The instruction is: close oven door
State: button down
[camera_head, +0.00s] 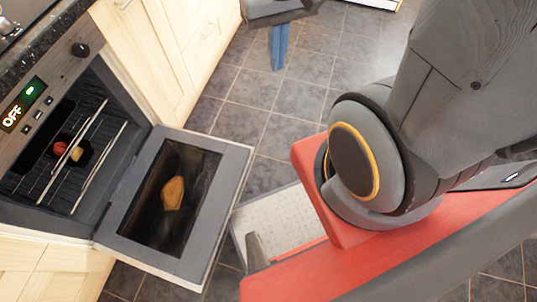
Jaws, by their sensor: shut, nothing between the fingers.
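The oven (34,99) stands at the left with its cavity open. Its door (230,182) is folded far down and open, with the dark glass of its inner side facing up. A brown-orange piece (173,193) shows on the glass; I cannot tell if it lies on it or is a reflection. My gripper (278,68) is at the top of the view, its blue fingers shut together, empty and pointing down. It is above and to the right of the door in the picture, apart from it.
A wire rack (92,150) with a red item (60,148) and a tan item (76,153) is in the oven. Dark granite counter (45,40) runs above. Pale wooden cabinets (190,45) stand beyond. Grey tiled floor (240,118) lies open beyond the door.

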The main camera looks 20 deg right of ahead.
aim_at(168, 219)
jog(key=z, duration=0.25)
jog(key=k, duration=1.2)
jog(key=u, duration=1.25)
